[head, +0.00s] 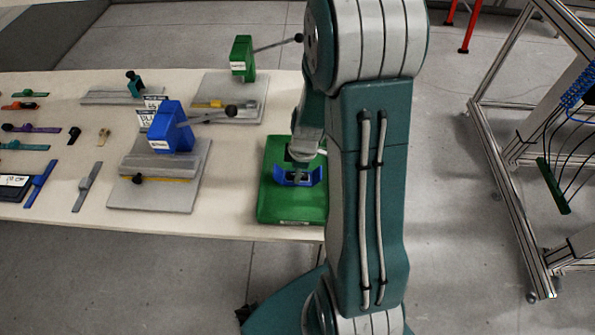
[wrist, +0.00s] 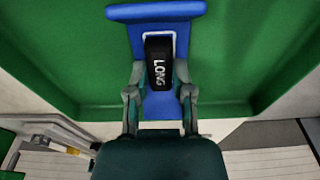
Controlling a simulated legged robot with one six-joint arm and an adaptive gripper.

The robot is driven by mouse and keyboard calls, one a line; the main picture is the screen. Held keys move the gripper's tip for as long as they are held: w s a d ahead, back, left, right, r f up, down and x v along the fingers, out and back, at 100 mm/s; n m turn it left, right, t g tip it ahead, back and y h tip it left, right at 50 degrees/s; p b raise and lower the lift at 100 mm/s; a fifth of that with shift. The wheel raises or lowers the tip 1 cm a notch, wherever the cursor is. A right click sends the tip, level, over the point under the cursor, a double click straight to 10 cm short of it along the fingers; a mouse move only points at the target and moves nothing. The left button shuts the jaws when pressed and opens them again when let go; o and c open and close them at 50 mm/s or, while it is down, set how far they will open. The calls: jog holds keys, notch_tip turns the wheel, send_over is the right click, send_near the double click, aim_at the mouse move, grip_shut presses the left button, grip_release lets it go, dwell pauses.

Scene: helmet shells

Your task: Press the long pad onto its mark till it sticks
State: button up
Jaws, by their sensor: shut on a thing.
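The long pad (wrist: 158,58) is black with the white word LONG, and shows in the wrist view. My gripper (wrist: 160,80) is shut on it, one finger on each side. Behind the pad is a blue shell (wrist: 155,12) with a white outlined mark (wrist: 146,39), whose edge shows around the pad's far end. Whether the pad touches the shell I cannot tell. The shell (head: 298,180) lies in a green tray (head: 268,205) in the head view. There my arm hides the tray's right side, and I cannot make out the pad.
On the table (head: 235,215) left of the tray stands a blue clamp device (head: 170,130) on a grey plate. A green one (head: 243,58) stands farther back. Several coloured strips lie at the left. A metal frame (head: 510,200) stands on the floor at the right.

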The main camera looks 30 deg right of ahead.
dwell(0.3)
jog(key=o, duration=0.8)
notch_tip(320, 180, up, 11)
jog(key=d, duration=0.1)
jog(key=s+a+r+m+t, duration=0.2)
jog(key=s+a+r+m, duration=0.3)
jog(key=r, duration=0.3)
jog(key=s+a+r+m+t+h, duration=0.1)
jog(key=s+a+r+m+t, duration=0.1)
jog(key=s+a+r+m, duration=0.4)
notch_tip(320, 180, up, 2)
jog(key=shift+s+a+r+t, duration=0.1)
jog(key=shift+s+a+t, duration=0.35)
jog(key=shift+s, duration=0.35)
